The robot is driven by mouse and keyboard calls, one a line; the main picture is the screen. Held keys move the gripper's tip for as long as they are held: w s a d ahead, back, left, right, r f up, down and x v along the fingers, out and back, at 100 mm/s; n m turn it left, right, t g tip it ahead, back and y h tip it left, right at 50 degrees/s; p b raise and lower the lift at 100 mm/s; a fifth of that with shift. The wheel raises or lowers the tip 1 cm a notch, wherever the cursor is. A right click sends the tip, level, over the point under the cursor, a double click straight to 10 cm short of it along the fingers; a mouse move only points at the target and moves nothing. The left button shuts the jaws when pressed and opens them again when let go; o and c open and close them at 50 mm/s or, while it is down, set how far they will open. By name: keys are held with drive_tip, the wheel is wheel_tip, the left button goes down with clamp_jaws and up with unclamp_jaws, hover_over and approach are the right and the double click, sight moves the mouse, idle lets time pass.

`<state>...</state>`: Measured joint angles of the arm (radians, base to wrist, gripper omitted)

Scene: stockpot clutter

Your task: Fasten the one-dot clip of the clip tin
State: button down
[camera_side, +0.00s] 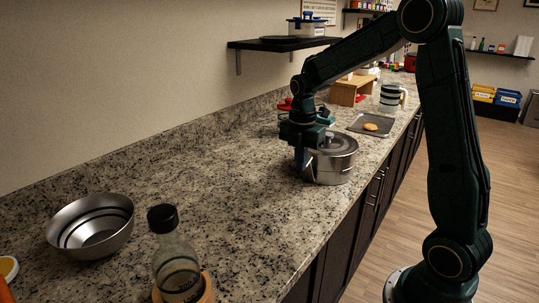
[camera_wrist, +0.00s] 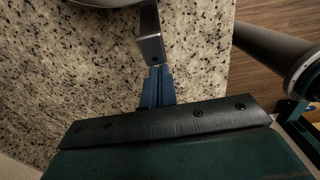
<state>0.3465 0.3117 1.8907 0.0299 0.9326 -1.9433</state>
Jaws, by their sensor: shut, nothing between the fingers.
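The clip tin (camera_side: 335,165) is a round metal pot with a lid and stands on the counter. Its curved rim shows at the top edge of the wrist view (camera_wrist: 105,2). A bent grey metal strip (camera_wrist: 150,35), seemingly a clip, sticks out from the tin's side there. My gripper (camera_side: 301,160) is at the tin's left side in the side view. Its blue fingers (camera_wrist: 157,84) are shut and empty, with the tips at the strip's outer end; I cannot tell if they touch. No dot marks can be made out.
A dark tray (camera_side: 358,125) with a round tan item, a striped mug (camera_side: 389,98) and a wooden stand (camera_side: 348,91) are behind the tin. A metal bowl (camera_side: 92,226) and a black-capped bottle (camera_side: 176,262) stand in front. The counter between is clear.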

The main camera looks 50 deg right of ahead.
drive_tip(key=shift+d+r+y, duration=0.6)
drive_tip(key=shift+d+y, duration=0.3)
drive_tip(key=shift+d, duration=0.05)
drive_tip(key=shift+d+r, duration=0.3)
drive_tip(key=shift+d, duration=0.35)
drive_tip(key=shift+d+r, duration=0.25)
drive_tip(key=shift+d, duration=0.35)
drive_tip(key=shift+r, duration=0.25)
drive_tip(key=shift+r, duration=0.5)
drive_tip(key=shift+a, duration=0.15)
